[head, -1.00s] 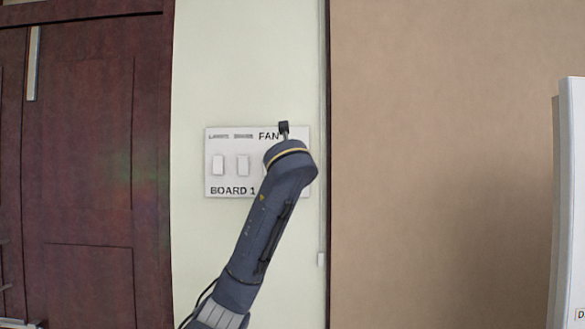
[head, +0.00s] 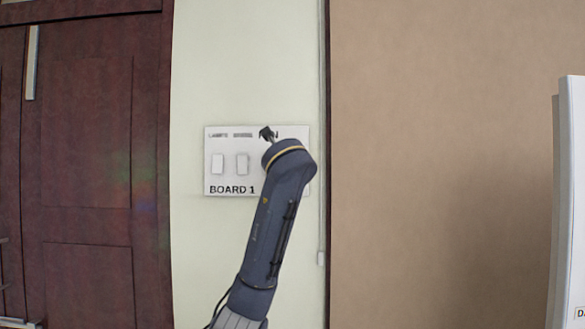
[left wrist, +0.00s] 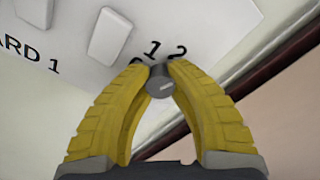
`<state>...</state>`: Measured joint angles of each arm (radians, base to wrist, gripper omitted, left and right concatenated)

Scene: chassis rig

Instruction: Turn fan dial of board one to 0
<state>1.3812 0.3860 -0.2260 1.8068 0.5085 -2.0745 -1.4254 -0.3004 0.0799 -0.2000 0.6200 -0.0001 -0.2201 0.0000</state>
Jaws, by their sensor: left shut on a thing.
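Board 1 (head: 215,180) is a white panel on the wall in the head view. My left arm covers its right part, including the fan dial and my gripper's fingertips. In the left wrist view the dial (left wrist: 160,86) is a small grey round knob with a light mark on its face. The yellow fingers of my left gripper (left wrist: 160,75) are closed around it, one on each side. The digits 1 and 2 show beyond the fingertips, and another digit is partly hidden by the left finger. I cannot tell which digit the mark points to. My right gripper is not in view.
Two white switches (head: 217,164) (head: 242,164) sit on the board left of the dial. A dark wooden door (head: 90,170) is to the left and a brown wall panel (head: 440,150) to the right. A white object (head: 572,200) stands at the right edge.

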